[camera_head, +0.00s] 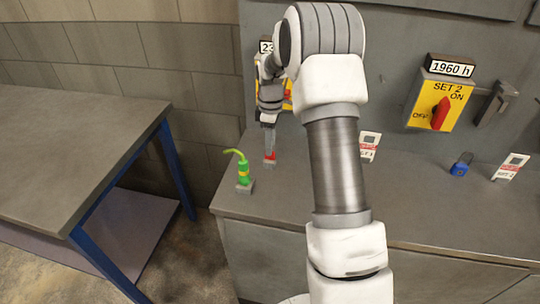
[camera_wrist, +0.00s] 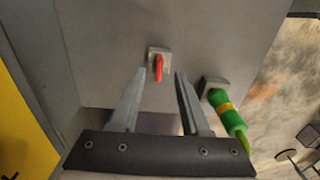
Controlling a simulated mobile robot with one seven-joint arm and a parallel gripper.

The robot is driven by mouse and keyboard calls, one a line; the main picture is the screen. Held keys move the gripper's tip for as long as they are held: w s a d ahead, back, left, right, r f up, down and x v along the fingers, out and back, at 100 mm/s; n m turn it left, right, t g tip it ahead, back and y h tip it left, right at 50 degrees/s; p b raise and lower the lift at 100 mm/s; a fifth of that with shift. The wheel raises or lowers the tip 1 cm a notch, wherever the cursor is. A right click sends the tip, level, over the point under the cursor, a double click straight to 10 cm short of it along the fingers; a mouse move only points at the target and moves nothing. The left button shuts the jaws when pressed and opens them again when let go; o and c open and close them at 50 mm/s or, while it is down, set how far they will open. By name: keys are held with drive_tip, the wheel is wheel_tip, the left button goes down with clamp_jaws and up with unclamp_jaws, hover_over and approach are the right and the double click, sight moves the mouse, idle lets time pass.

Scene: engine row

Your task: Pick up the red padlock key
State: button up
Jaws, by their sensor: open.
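The red padlock key (camera_wrist: 159,67) stands on a small grey base on the grey bench top. In the wrist view it lies between and just beyond the tips of my gripper (camera_wrist: 160,74). I cannot tell how much height is left between the fingertips and the key.
A blue padlock (camera_head: 461,164) and tags (camera_head: 511,167) are on the bench at right. A yellow switch panel (camera_head: 438,103) is on the wall.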

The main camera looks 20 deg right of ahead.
sight(270, 158)
drive_tip(key=shift+w+f, duration=0.1)
drive_tip(key=shift+f, duration=1.35)
clamp_jaws()
